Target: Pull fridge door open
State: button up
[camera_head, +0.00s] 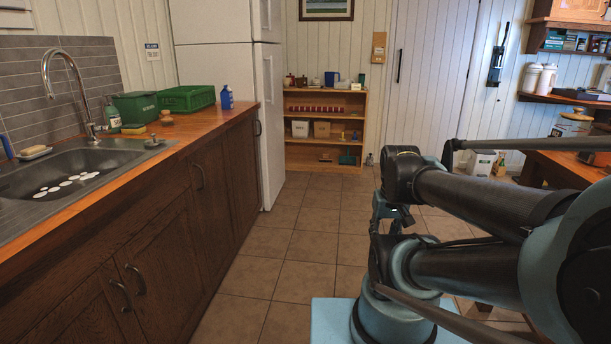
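The white fridge (215,90) stands at the far end of the counter, left of the picture's middle. Its side faces me, and its front is seen at a steep angle facing right. The lower fridge door (270,130) looks shut, and a handle (267,77) shows on it. A smaller upper door with its own handle (265,14) is above. My gripper (394,222) is at right of centre, below my folded arm, well apart from the fridge. Its fingers are small and partly hidden by my arm, so I cannot tell their opening.
The wooden counter (185,135) with dark cabinets (165,225) runs along the left up to the fridge. A low shelf (325,158) is at the back. The tiled floor (290,245) between is clear.

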aim_at(267, 59)
jog(key=i, duration=2.95)
jog(key=z, duration=0.05)
